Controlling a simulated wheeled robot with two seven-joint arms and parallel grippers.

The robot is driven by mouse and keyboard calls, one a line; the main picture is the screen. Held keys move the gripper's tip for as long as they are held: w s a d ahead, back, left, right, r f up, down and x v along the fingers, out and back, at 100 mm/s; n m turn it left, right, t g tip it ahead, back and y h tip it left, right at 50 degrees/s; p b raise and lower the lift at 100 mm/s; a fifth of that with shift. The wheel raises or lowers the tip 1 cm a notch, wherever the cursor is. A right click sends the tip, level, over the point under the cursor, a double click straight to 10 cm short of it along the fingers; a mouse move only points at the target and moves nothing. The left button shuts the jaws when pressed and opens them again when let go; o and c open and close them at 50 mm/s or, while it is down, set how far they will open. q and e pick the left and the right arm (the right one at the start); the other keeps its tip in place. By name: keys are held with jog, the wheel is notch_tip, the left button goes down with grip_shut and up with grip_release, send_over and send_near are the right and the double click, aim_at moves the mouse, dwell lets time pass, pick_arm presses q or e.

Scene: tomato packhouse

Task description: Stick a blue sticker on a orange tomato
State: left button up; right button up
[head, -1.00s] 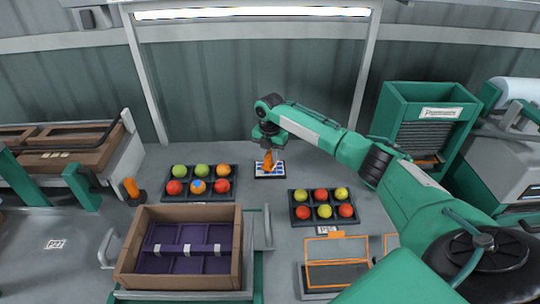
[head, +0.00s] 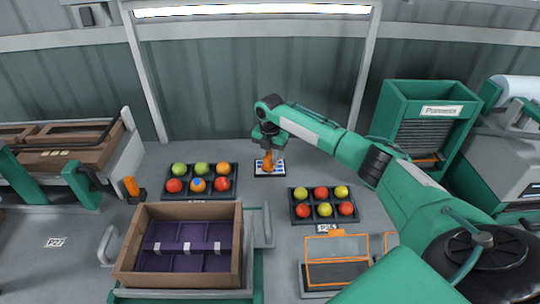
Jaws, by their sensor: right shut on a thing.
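My right gripper (head: 268,145) is shut on an upright orange tool (head: 267,160) at the back of the table. The tool's lower end is at a small white sheet with blue stickers (head: 279,171); whether it touches cannot be told. In the left dark tray (head: 210,168), an orange tomato (head: 198,188) in the middle of the front row shows a blue patch on top. Another orange tomato (head: 222,170) is at the back right of that tray, with no blue seen on it. My left gripper is not in view.
The left tray also holds red and green tomatoes. A second tray (head: 290,208) holds red and yellow tomatoes. A brown crate with purple compartments (head: 237,246) stands in front. An orange-topped object (head: 131,186) stands at left. Orange-framed box (head: 337,247) is at front right.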

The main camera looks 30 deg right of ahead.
jog(key=shift+s+f+p, duration=0.1)
jog(key=shift+p, duration=0.25)
dwell(1.6)
notch_tip(320, 180, up, 7)
jog(key=p, duration=0.6)
jog(key=shift+p, duration=0.4)
